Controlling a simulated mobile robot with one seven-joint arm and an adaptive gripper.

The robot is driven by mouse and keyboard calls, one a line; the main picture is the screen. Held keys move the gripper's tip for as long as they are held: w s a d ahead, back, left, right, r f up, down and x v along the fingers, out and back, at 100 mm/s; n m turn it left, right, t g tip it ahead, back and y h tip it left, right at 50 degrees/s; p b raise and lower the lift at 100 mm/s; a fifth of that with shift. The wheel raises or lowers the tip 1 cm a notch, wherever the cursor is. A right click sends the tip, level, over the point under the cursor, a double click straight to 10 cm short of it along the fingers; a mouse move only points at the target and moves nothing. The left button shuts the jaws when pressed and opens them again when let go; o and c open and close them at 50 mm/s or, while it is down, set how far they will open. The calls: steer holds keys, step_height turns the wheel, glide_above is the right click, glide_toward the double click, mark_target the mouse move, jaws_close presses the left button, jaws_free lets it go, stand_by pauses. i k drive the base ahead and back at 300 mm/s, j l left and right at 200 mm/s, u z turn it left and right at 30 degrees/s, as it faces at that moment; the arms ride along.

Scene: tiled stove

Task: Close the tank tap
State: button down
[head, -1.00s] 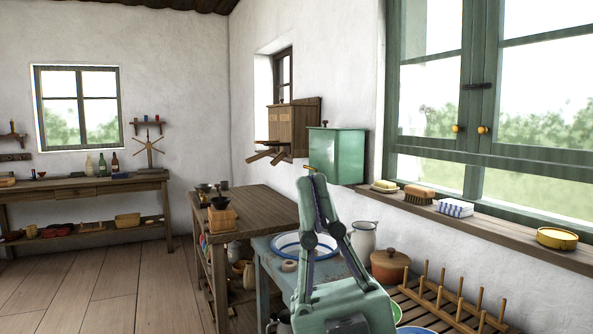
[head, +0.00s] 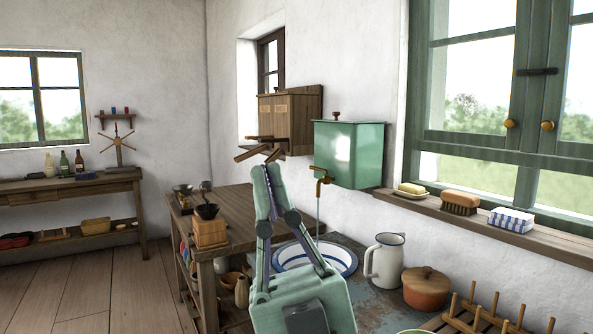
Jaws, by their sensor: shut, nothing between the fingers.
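The green tank (head: 349,156) hangs on the wall left of the big window. Its brass tap (head: 321,180) sticks out low on its left side. A thin stream of water (head: 318,216) runs down from the tap to the white basin with a blue rim (head: 345,265). My gripper (head: 268,168) points up, shut and empty. In the picture its tips are left of the tap, with a gap between. How far they are from it in depth I cannot tell. The gripper's body and fingers hide part of the basin.
A wooden wall box (head: 285,120) with perches is behind the fingertips. A white jug (head: 385,262), a lidded brown pot (head: 426,288) and a wooden rack (head: 480,318) stand to the right. A sill (head: 470,226) with several small items runs below the window.

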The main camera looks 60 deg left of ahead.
mark_target(310, 167)
steer(key=i+j, duration=0.1)
steer(key=j, duration=1.15)
steer(key=i+j+u, duration=0.1)
steer(key=i+j, duration=0.7)
